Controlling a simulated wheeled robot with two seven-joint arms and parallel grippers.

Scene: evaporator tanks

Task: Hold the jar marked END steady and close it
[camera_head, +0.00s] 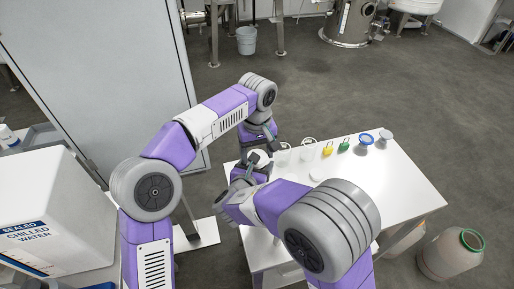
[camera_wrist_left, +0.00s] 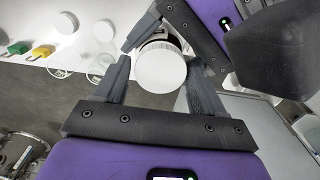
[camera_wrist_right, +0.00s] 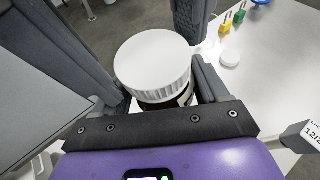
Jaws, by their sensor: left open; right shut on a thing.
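The jar (camera_wrist_right: 160,72) has a white ribbed lid and a dark label band below it. Any END marking is not readable. My right gripper (camera_wrist_right: 158,90) is shut on the jar's body below the lid, near the table's left end. In the left wrist view, the white lid (camera_wrist_left: 161,68) sits on the jar top; I cannot tell how tight it is. My left gripper (camera_wrist_left: 155,75) is open above the jar, with a finger on each side of the lid. In the head view, the grippers partly hide the jar (camera_head: 260,157).
A flat white disc (camera_head: 318,177) lies loose on the white table (camera_head: 405,185). Yellow (camera_head: 327,150) and green (camera_head: 344,146) padlocks, a blue-ringed item (camera_head: 366,140) and clear pieces line the back edge. A white chilled-water box (camera_head: 45,200) stands left.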

